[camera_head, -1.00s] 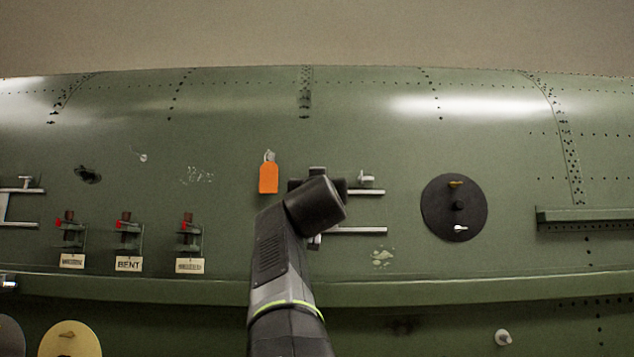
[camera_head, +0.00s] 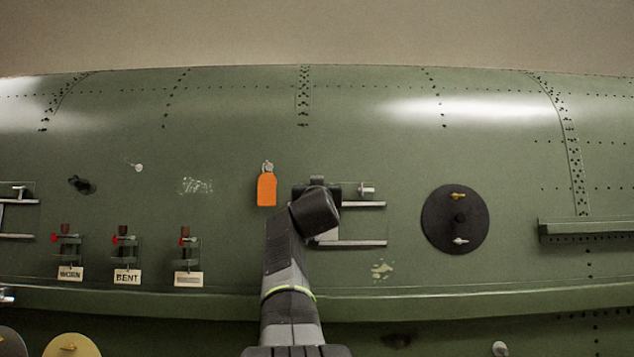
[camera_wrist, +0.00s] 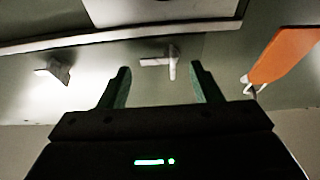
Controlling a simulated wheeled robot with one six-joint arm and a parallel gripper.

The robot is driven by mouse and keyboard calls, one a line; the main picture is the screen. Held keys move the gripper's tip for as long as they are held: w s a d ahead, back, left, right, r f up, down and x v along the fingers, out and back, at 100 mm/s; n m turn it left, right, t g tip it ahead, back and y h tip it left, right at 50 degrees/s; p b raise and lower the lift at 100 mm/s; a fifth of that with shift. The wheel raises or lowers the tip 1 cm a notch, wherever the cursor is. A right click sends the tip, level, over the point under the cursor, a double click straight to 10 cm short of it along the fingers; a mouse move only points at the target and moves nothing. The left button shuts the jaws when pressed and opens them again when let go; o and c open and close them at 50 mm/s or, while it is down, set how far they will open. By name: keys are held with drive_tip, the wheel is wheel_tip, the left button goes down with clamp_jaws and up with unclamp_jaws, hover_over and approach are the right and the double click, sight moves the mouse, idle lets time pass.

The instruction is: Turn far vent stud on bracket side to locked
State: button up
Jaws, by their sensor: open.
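My gripper (camera_wrist: 160,84) is open and empty, its two green-dark fingers apart in the wrist view. A light T-shaped stud (camera_wrist: 160,60) stands on the green skin just beyond the fingertips, roughly between them; I see no contact. A second stud (camera_wrist: 54,70) is left of it in the wrist view, turned at a slant; it shows in the head view (camera_head: 367,189) right of my arm. Both sit beside a railed panel with a pale plate (camera_wrist: 150,10). My wrist hides the first stud in the head view. Which stud carries the task's name is not marked.
An orange tag (camera_head: 266,188) hangs left of my wrist; it also shows in the wrist view (camera_wrist: 286,55). Several labelled brackets (camera_head: 126,250) stand lower left. A black round cover (camera_head: 455,219) with yellow and white studs is to the right. A ledge (camera_head: 420,303) runs below.

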drive_tip(key=shift+w, duration=0.15)
drive_tip(key=c, duration=1)
drive_tip(key=shift+f+m+b, duration=0.15)
drive_tip(key=shift+m+b, duration=0.25)
drive_tip(key=shift+b, duration=0.2)
drive_tip(key=shift+a+f+m+g+h+b, duration=0.1)
drive_tip(key=shift+m+g+h+b, duration=0.25)
drive_tip(key=shift+m+h, duration=0.9)
drive_tip(key=shift+f+m+g+h+b, duration=0.1)
drive_tip(key=shift+m+h+b, duration=0.45)
drive_tip(key=shift+m, duration=1.45)
drive_tip(key=shift+a+m+g+h+b, duration=0.2)
drive_tip(key=shift+m+h+b, duration=0.45)
drive_tip(key=shift+m, duration=1)
drive_tip(key=shift+d, duration=0.15)
